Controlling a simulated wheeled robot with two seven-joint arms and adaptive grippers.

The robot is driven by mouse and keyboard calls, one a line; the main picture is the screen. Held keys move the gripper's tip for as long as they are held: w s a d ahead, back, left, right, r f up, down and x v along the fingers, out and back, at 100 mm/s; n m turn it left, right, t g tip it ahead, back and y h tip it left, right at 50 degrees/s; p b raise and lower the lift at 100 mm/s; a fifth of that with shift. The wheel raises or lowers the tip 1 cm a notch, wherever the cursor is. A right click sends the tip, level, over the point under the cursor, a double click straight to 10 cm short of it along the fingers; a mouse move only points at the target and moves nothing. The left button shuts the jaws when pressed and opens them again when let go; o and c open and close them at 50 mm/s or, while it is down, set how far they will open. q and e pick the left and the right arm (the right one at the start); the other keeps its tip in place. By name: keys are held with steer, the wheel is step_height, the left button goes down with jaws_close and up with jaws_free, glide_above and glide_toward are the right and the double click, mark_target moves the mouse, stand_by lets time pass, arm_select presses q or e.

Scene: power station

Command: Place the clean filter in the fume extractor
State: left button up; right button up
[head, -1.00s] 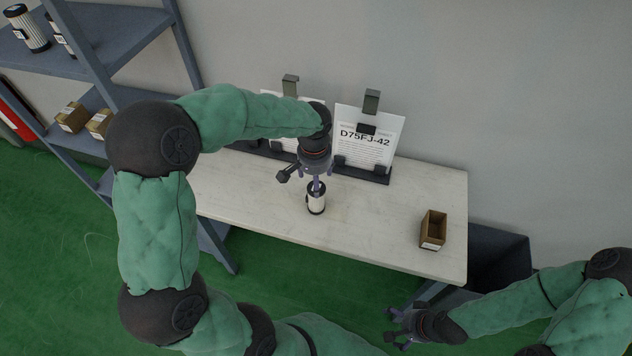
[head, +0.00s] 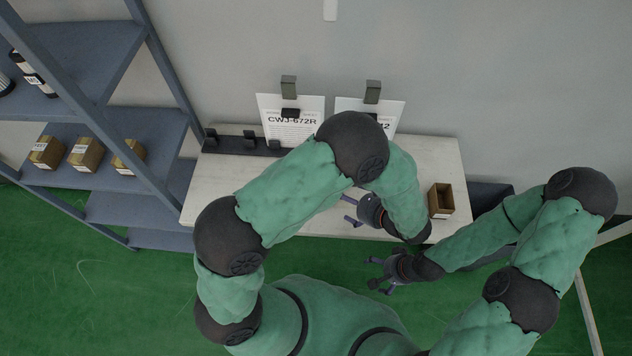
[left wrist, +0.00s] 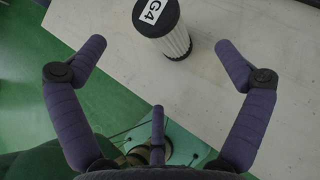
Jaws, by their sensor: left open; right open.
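A filter (left wrist: 176,42) with white pleats and a black cap labelled G4 stands on the workbench in the left wrist view. In the head view my left arm hides it. My left gripper (head: 349,208) is open and empty over the bench. In the left wrist view its purple fingers (left wrist: 158,46) are spread, with the filter beyond the tips and apart from them. My right gripper (head: 374,273) is open and empty in front of the bench's front edge, over the green floor. I cannot make out a fume extractor in these views.
The pale workbench (head: 225,177) has a small open brown box (head: 441,202) at its right end and sheet holders at the back, one reading CWJ-672R (head: 291,122). A blue-grey shelf (head: 112,107) on the left holds several small boxes (head: 86,154) and dark-capped cylinders (head: 33,74).

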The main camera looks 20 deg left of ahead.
arm_select(q)
steer(key=shift+m+t, duration=0.4)
steer(key=shift+m, duration=0.1)
steer(key=b+x, duration=0.1)
steer(key=x, duration=0.4)
steer(key=shift+f, duration=0.2)
steer(key=shift+s+b+x, duration=0.15)
steer(key=shift+b+x, duration=0.2)
steer(key=shift+x, duration=0.95)
steer(key=shift+s+b+x, duration=0.15)
steer(key=shift+b+x, duration=0.15)
steer(key=shift+x, duration=1.05)
steer(key=shift+a, duration=0.1)
steer(key=c, duration=1.4)
